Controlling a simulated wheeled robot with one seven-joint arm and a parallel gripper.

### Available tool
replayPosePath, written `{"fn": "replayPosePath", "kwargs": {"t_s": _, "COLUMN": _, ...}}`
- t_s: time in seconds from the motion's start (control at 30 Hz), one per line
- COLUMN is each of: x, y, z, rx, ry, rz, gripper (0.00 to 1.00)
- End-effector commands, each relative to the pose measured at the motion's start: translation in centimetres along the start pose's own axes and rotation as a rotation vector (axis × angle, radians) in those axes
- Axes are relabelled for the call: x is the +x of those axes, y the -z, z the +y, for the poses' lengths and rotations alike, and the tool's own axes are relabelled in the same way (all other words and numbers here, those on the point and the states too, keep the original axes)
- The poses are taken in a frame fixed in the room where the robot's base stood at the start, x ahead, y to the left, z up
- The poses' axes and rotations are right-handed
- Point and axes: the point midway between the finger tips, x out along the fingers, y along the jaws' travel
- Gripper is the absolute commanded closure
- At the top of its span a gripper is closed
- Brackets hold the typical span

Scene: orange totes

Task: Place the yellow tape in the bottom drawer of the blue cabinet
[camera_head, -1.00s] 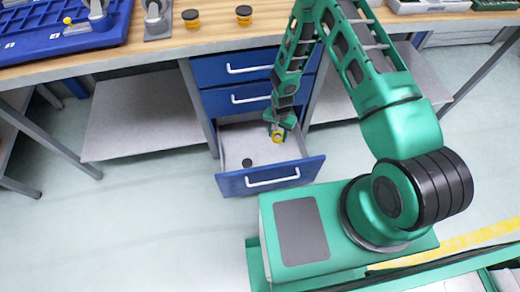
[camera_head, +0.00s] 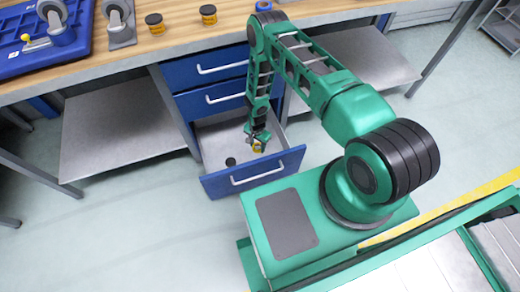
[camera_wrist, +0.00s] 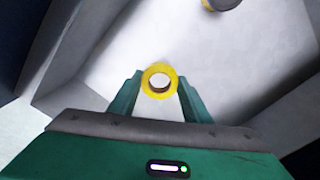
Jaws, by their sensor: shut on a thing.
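The blue cabinet (camera_head: 213,98) stands under the workbench, and its bottom drawer (camera_head: 253,173) is pulled out. My gripper (camera_head: 258,141) reaches down into the open drawer. It is shut on the yellow tape (camera_wrist: 160,80), a small ring held between the two green fingers in the wrist view. The tape also shows in the head view (camera_head: 258,148), partly hidden by the gripper. Pale drawer floor lies below the tape; I cannot tell whether the tape touches it. A dark round object (camera_head: 231,162) lies on the drawer floor, and it shows at the top of the wrist view (camera_wrist: 221,3).
Two small black-and-yellow round items (camera_head: 154,23) (camera_head: 208,14) stand on the wooden workbench (camera_head: 165,48). A blue tray (camera_head: 75,45) with caster wheels is at the bench's left. Grey shelves (camera_head: 110,135) flank the cabinet. The upper drawers are shut.

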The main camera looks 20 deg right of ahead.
Motion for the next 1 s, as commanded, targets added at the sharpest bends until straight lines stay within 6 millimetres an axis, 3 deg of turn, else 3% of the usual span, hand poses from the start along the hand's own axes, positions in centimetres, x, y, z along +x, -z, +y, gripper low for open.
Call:
{"fn": "replayPosePath", "kwargs": {"t_s": 0.2, "x": 1.3, "y": 2.0, "z": 0.9, "rx": 0.001, "ry": 0.001, "rz": 0.000, "gripper": 0.81}}
{"fn": "replayPosePath", "kwargs": {"t_s": 0.6, "x": 5.2, "y": 2.1, "z": 1.0, "rx": 0.000, "ry": 0.000, "rz": -0.001, "gripper": 0.81}}
{"fn": "replayPosePath", "kwargs": {"t_s": 0.97, "x": 5.5, "y": 2.1, "z": 1.0, "rx": 0.000, "ry": 0.000, "rz": 0.000, "gripper": 0.81}}
{"fn": "replayPosePath", "kwargs": {"t_s": 1.0, "x": 5.6, "y": 2.1, "z": 1.0, "rx": 0.000, "ry": 0.000, "rz": 0.000, "gripper": 0.54}}
